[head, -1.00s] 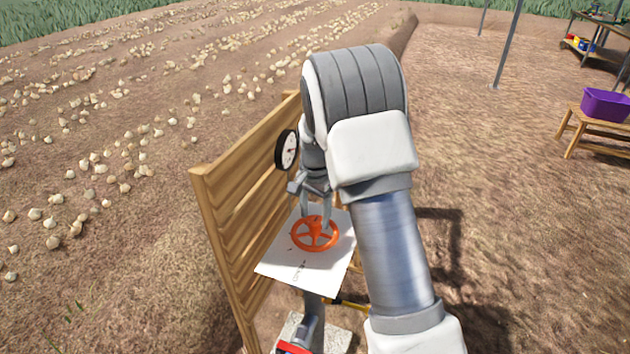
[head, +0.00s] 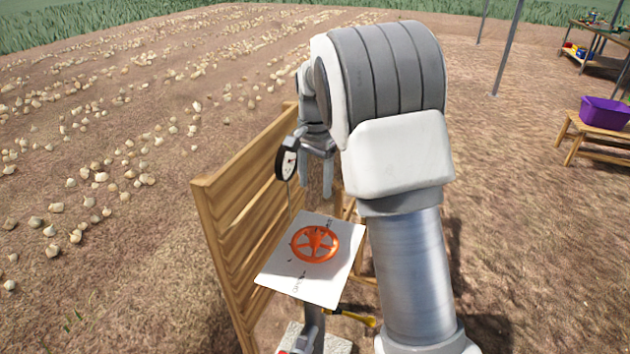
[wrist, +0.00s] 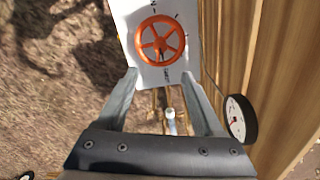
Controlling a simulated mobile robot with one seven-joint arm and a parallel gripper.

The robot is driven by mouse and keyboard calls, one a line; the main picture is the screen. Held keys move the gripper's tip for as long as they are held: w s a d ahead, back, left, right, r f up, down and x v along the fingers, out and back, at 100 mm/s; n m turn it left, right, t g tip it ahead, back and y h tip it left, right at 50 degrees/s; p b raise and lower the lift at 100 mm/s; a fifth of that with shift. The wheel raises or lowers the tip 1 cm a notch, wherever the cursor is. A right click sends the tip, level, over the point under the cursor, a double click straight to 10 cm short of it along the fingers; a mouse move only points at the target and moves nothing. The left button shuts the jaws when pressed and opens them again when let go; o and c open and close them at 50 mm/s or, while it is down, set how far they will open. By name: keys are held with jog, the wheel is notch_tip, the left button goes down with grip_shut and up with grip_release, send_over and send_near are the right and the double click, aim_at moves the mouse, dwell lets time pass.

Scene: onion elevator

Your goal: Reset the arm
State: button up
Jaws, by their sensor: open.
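My gripper (head: 318,188) is open and empty, with its fingers pointing down above and behind the orange handwheel (head: 315,244). The handwheel lies on a white marked plate (head: 318,288), and clear space shows between it and the fingertips. In the wrist view my gripper (wrist: 162,85) shows two spread fingers, with the orange handwheel (wrist: 160,40) beyond them on the white plate (wrist: 126,14). My arm covers part of the area to the right of the plate in the head view.
A slatted wooden panel (head: 240,205) stands left of the plate, with a round black-rimmed gauge (head: 287,160) close to my gripper. A purple tub (head: 605,112) sits on a wooden bench (head: 570,140) at right. Onions lie in the field at left.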

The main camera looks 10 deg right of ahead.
jog(key=s+r+n+t, duration=0.3)
jog(key=s+r+n, duration=0.2)
jog(key=s+r, duration=0.8)
jog(key=s+f+n+t, duration=0.1)
jog(key=s+n, duration=0.1)
jog(key=s, duration=0.6)
jog(key=s+f+n+t, duration=0.1)
jog(key=s+f+n, duration=0.1)
jog(key=s, duration=0.7)
jog(key=shift+s+f+n+t, duration=0.2)
jog(key=shift+f+n+t, duration=0.1)
jog(key=shift+n, duration=0.2)
jog(key=shift+d, duration=0.1)
